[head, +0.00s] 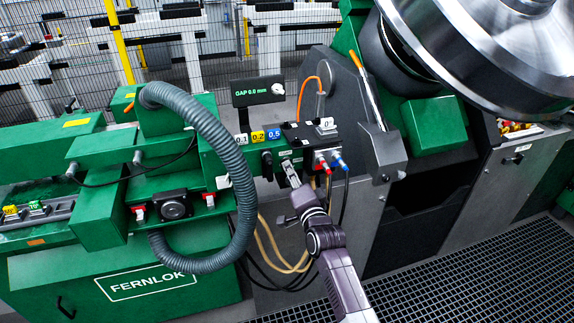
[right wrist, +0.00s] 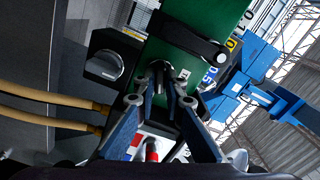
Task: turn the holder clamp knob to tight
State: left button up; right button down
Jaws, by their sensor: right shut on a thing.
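My right gripper (head: 291,172) reaches up from the lower middle of the head view to the front of the green panel (head: 234,172). In the right wrist view, the fingertips of my right gripper (right wrist: 161,88) are closed around a small dark knob (right wrist: 160,67) on the green panel face. The fingers hide much of this knob, and I cannot read its setting. A small white label sits beside it. A grey dial (right wrist: 103,66) on a black block is apart from the fingers. My left gripper is not in view.
A black lever (right wrist: 195,42) sits close beside the fingers. Red (head: 320,160) and blue (head: 338,160) hose fittings are just right of the gripper. A grey corrugated hose (head: 239,150) arcs at the left. A display (head: 258,90) reads GAP 0.0 mm. Floor grating (head: 480,270) lies clear.

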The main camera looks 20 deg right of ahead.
dwell(0.3)
jog(key=shift+n+p, duration=0.55)
jog(key=shift+n, duration=1.85)
jog(key=n, duration=0.4)
jog(key=shift+f+n+p, duration=0.1)
jog(key=shift+n+p, duration=0.2)
jog(key=shift+p, duration=0.1)
